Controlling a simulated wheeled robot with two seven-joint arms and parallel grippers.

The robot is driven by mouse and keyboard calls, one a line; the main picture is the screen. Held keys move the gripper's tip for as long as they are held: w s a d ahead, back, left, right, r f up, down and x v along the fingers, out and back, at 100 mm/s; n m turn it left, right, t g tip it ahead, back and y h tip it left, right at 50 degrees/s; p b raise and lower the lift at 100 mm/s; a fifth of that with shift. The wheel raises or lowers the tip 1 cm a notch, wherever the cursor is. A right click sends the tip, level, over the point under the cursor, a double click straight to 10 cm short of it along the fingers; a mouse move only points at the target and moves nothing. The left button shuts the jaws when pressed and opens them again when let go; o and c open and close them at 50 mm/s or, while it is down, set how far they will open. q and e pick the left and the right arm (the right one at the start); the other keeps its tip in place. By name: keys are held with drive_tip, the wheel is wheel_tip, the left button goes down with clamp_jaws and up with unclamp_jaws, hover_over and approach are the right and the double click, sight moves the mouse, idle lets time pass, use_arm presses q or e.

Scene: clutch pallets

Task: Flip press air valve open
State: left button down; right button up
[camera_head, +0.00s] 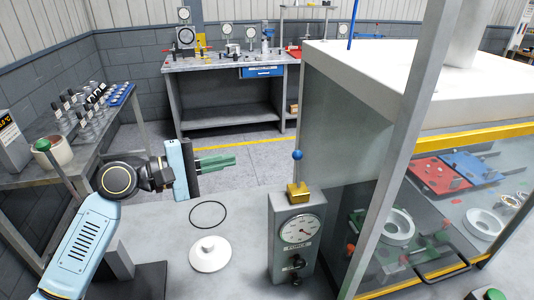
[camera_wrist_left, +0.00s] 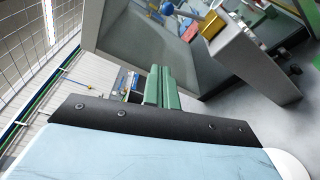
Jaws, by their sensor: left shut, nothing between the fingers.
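The air valve is a yellow block (camera_head: 298,192) on top of a grey box with a gauge. A thin lever rises from it, upright, ending in a blue ball knob (camera_head: 297,155). My left gripper (camera_head: 233,161) is shut and empty, its green fingers pointing right towards the lever at about knob height. A gap shows between fingertips and knob. In the left wrist view the shut fingers (camera_wrist_left: 160,70) show at centre, and the yellow block (camera_wrist_left: 212,26) is at upper right, apart from them. My right gripper is not in view.
The gauge box (camera_head: 298,245) stands beside a press enclosure with glass panels and a grey post (camera_head: 408,130). A black ring (camera_head: 208,215) and a white disc (camera_head: 210,256) lie on the grey surface below my left gripper. A side bench (camera_head: 60,170) stands left.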

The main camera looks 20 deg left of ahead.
sight(298, 169)
use_arm(q)
drive_tip(key=w+d+p, duration=0.4)
drive_tip(key=w+d, duration=0.1)
drive_tip(key=d, duration=0.5)
drive_tip(key=shift+w+d+r, duration=0.15)
drive_tip(key=shift+w+r, duration=0.05)
drive_tip(key=shift+w, duration=0.15)
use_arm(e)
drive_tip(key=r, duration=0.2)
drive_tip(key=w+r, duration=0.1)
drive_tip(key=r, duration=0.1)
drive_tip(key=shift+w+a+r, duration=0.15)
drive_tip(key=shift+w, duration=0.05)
